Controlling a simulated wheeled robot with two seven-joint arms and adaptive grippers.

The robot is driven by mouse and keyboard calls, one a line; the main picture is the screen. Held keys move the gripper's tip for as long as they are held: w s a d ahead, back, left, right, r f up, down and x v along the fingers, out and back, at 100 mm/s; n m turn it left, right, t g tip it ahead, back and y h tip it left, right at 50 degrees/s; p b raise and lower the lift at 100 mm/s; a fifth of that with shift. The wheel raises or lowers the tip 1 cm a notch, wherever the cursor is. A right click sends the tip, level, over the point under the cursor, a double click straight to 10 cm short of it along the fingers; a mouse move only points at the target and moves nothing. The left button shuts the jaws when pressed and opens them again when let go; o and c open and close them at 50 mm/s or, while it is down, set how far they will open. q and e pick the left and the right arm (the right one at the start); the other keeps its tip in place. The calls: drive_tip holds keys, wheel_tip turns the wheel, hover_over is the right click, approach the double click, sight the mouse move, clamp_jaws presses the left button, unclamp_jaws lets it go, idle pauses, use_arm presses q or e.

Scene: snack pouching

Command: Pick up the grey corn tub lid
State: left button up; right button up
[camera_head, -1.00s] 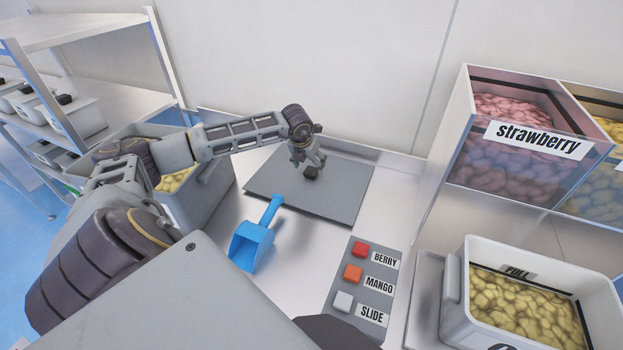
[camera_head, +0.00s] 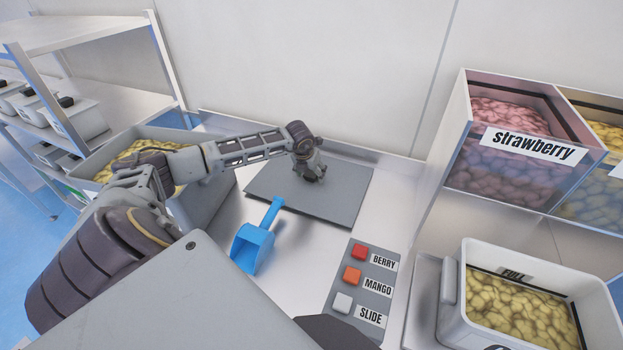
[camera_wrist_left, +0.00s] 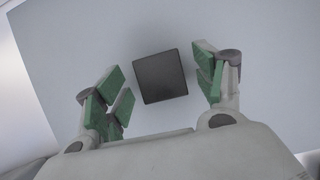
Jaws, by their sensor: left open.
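The grey lid (camera_head: 345,203) is a flat square plate lying on the metal counter. Its dark square knob (camera_wrist_left: 161,76) shows in the left wrist view between the green-padded fingers, with a gap on each side. My left gripper (camera_head: 309,176) is over the middle of the lid and is open around the knob. In the left wrist view, the gripper (camera_wrist_left: 164,82) touches nothing that I can make out. In the head view the gripper mostly hides the knob. My right gripper is out of view.
A blue scoop (camera_head: 254,243) lies just in front of the lid. A button panel (camera_head: 354,292) is nearer. A yellow-filled tub (camera_head: 472,316) and a strawberry bin (camera_head: 535,170) stand at right. Another tub (camera_head: 88,166) is behind my left arm. Shelves (camera_head: 100,38) stand at left.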

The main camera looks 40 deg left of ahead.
sight(311, 174)
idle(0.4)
use_arm(q)
drive_tip(key=c, duration=1.3)
drive_tip(key=shift+o, duration=0.2)
drive_tip(key=shift+r, duration=0.15)
wheel_tip(311, 174, up, 9)
drive_tip(key=shift+f+b, duration=0.2)
drive_tip(key=shift+b, duration=0.7)
drive_tip(key=shift+r, duration=0.6)
